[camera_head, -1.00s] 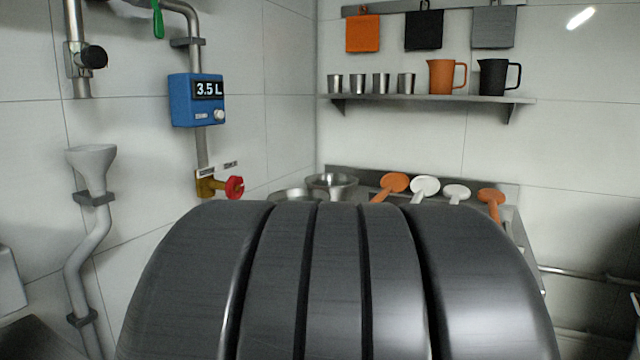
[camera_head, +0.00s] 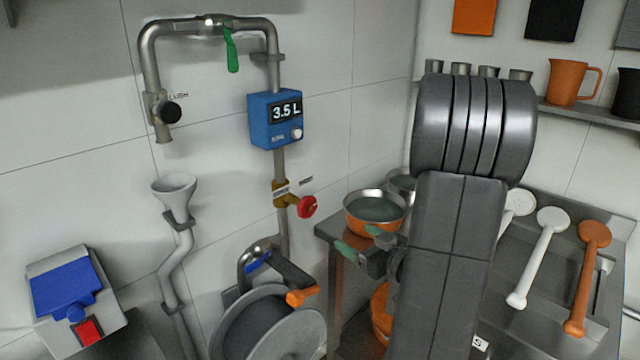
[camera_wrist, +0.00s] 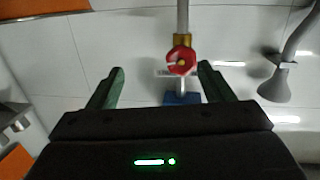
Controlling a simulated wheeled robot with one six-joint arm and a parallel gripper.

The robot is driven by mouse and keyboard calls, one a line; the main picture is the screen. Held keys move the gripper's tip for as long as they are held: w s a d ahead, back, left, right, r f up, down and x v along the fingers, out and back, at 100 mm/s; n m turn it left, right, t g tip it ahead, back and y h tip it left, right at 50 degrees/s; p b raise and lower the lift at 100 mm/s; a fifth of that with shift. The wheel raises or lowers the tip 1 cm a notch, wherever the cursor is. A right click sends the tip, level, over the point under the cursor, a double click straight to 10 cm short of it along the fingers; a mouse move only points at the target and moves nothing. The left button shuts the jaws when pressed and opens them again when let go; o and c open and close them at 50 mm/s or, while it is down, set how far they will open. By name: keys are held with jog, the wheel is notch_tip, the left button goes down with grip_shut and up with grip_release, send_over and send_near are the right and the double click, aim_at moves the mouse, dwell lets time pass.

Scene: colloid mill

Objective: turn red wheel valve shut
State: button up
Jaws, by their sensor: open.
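An orange pan (camera_head: 372,226) stands on the table corner behind my gripper. A funnel (camera_head: 176,193) hangs to the left. Several ladles lie at the right. The wall space between valve and gripper is clear.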

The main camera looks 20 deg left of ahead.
aim_at(310, 209)
jog(key=w+a+r+p, duration=0.1)
jog(key=a, duration=0.3)
jog(key=w+a+g+y+p, duration=0.1)
jog(key=a, duration=0.4)
jog(key=w+a+r+n+y+p, duration=0.1)
jog(key=w+a, duration=0.1)
jog(key=a, duration=0.3)
jog(key=shift+a+r+g, duration=0.25)
jog(key=shift+r+g, duration=0.05)
jog(key=c, duration=0.9)
